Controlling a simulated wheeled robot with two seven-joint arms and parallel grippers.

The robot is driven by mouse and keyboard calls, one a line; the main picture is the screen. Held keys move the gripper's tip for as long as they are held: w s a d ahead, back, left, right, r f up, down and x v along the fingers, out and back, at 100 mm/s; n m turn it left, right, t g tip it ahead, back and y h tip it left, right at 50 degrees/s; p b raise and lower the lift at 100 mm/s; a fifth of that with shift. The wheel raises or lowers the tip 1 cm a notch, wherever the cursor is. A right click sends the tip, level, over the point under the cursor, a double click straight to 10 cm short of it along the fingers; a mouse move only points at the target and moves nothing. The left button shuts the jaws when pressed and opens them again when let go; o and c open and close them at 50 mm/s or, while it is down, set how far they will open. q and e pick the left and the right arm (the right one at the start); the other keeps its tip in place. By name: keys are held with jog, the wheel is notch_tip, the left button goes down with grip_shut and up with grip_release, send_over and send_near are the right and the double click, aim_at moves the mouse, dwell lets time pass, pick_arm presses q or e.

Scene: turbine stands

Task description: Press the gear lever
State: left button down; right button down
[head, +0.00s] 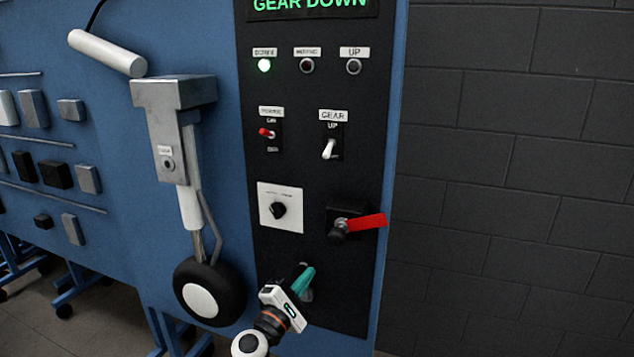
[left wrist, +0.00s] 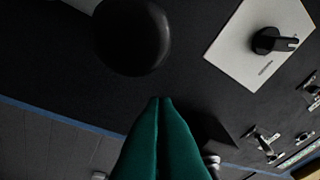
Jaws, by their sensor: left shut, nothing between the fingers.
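The gear lever (head: 329,149) is a small white toggle under a GEAR label on the black panel (head: 345,280), in the right column. In the head view its tip points down. My left gripper (head: 305,277) has teal fingers, is shut and empty, and is in front of the panel's lower part, well below the gear lever. In the left wrist view the shut fingertips (left wrist: 160,100) point across the panel, and a small metal toggle (left wrist: 265,140) at the right looks like the gear lever. My right gripper is in neither view.
A red-tagged black knob (head: 340,229) sits between gripper and lever. A rotary knob (head: 279,210) on a white plate and a red toggle (head: 266,133) are to the left. A dark round object (left wrist: 132,35) is near the fingers.

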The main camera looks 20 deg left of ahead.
aim_at(329, 150)
pick_arm(q)
notch_tip(329, 150, up, 15)
jog(key=s+a+n+t+b, duration=0.1)
jog(key=s+a+n+t, duration=0.1)
jog(key=n+t, duration=0.2)
jog(key=shift+a+r+n+t, duration=0.2)
jog(key=shift+a+n+t, duration=0.2)
jog(key=shift+t, duration=0.1)
jog(key=shift+w, duration=0.1)
jog(key=shift+h, duration=0.3)
jog(key=p+x, duration=0.2)
jog(key=x, duration=0.8)
jog(key=shift+w+d+r+p, duration=0.1)
jog(key=shift+w+r+p, duration=0.05)
jog(key=shift+w+p, duration=0.15)
jog(key=shift+s+d+r+p, duration=0.35)
jog(key=shift+r+p, duration=0.15)
jog(key=shift+p, duration=0.15)
jog(key=shift+s+d+r+p, duration=0.35)
jog(key=shift+r+p, duration=0.1)
jog(key=shift+p, duration=0.15)
jog(key=shift+s+d+r, duration=0.25)
jog(key=shift+d, duration=0.1)
